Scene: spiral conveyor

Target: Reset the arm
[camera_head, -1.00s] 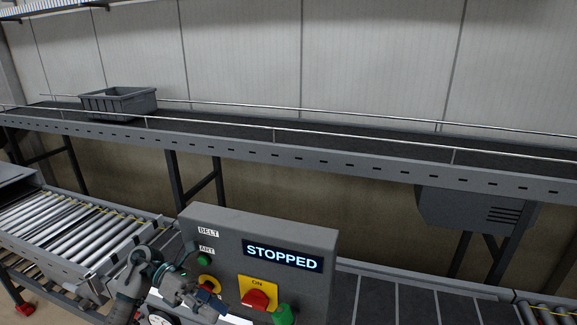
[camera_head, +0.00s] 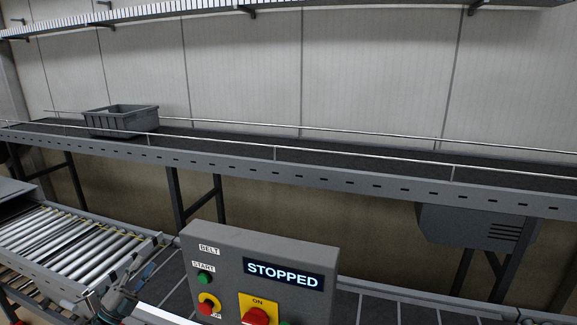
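My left arm (camera_head: 122,290) shows at the bottom left, just left of the control box. Its gripper is low at the bottom edge of the picture, and its fingers cannot be made out. The grey control box (camera_head: 225,240) has a display (camera_head: 283,275) reading STOPPED. It carries a green START button (camera_head: 204,277), a red and yellow stop button (camera_head: 207,303) and a red switch (camera_head: 256,316) on a yellow plate marked ON. The arm does not cover these controls. My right gripper is out of view.
A grey crate (camera_head: 122,121) stands on the upper belt conveyor (camera_head: 330,170) at the left. A roller conveyor (camera_head: 75,250) lies at the lower left. A lower belt (camera_head: 380,309) runs behind the control box. Railed conveyor sections run along the wall top.

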